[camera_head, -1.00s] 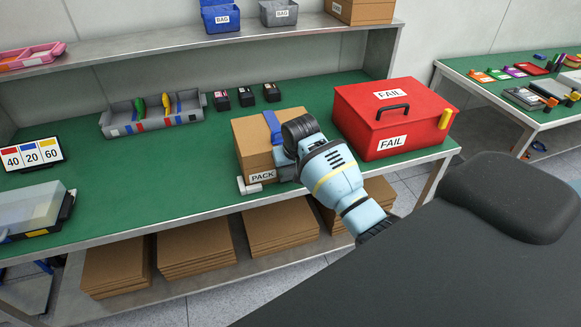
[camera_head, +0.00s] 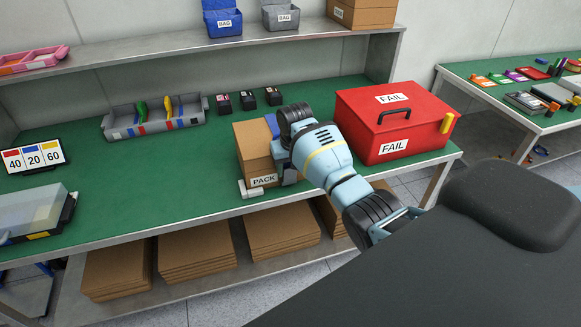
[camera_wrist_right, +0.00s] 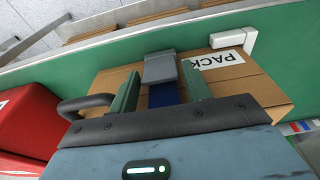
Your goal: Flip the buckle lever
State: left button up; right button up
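The brown PACK box (camera_head: 252,153) stands at the front edge of the green table. A blue strap (camera_head: 272,126) runs over it and also shows in the right wrist view (camera_wrist_right: 163,95). There a grey buckle (camera_wrist_right: 160,68) sits at the strap's end; whether its lever is raised or flat I cannot tell. My right gripper (camera_wrist_right: 161,78) has its two green fingers apart, one on each side of the buckle and strap, with gaps on both sides. In the head view the right arm hides the box's right part and the fingertips. My left gripper is out of view.
A red FAIL box (camera_head: 390,125) stands close to the right of my right arm. A small white block (camera_head: 250,190) lies at the PACK box's front. A grey divided tray (camera_head: 120,124) and small black boxes stand behind. The table's middle left is clear.

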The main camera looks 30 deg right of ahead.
notch_tip(320, 180, up, 8)
jog(key=s, duration=0.1)
jog(key=shift+s+a+f, duration=0.15)
dwell(0.5)
dwell(0.4)
jog(key=s+a+f+n, duration=0.2)
jog(key=s+a+f, duration=0.2)
jog(key=s+f, duration=0.5)
jog(key=s+a+f+n, duration=0.1)
jog(key=s+a+f, duration=0.2)
jog(key=s+f, duration=0.7)
jog(key=s+a+r+n, duration=0.1)
jog(key=s+a+r, duration=0.1)
jog(key=s, duration=1)
jog(key=s+a+r+n, duration=0.1)
jog(key=s+a+r, duration=0.2)
jog(key=s, duration=0.9)
jog(key=w+a+f+t+y, duration=0.2)
jog(key=w+f+t, duration=0.5)
jog(key=f, duration=0.3)
jog(key=shift+a+f+t, duration=0.15)
jog(key=shift+f+t, duration=0.15)
